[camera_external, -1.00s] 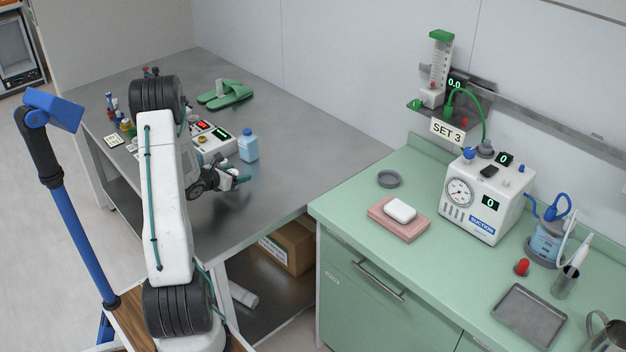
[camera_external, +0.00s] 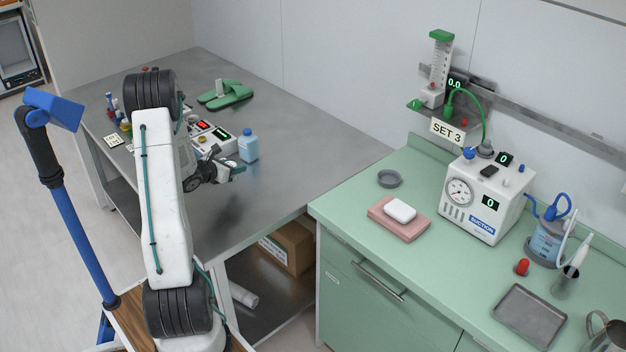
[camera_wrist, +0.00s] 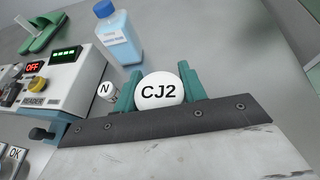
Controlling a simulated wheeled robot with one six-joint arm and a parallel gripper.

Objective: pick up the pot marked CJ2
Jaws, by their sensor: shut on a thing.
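The pot marked CJ2 (camera_wrist: 160,91) shows its round white lid with black lettering in the wrist view. My gripper (camera_wrist: 156,88) is shut on it, with a green finger on each side of the lid. In the external view my gripper (camera_external: 226,171) hangs over the steel table, in front of the reader and the blue bottle. I cannot make out the pot in that view. The pot's body below the lid is hidden in the wrist view.
A small pot marked N (camera_wrist: 106,89) stands just left of my gripper. The reader (camera_wrist: 70,78) and a blue bottle (camera_external: 248,147) are close by. Green slippers (camera_external: 226,95) lie further back. The steel table (camera_external: 310,160) is clear to the right.

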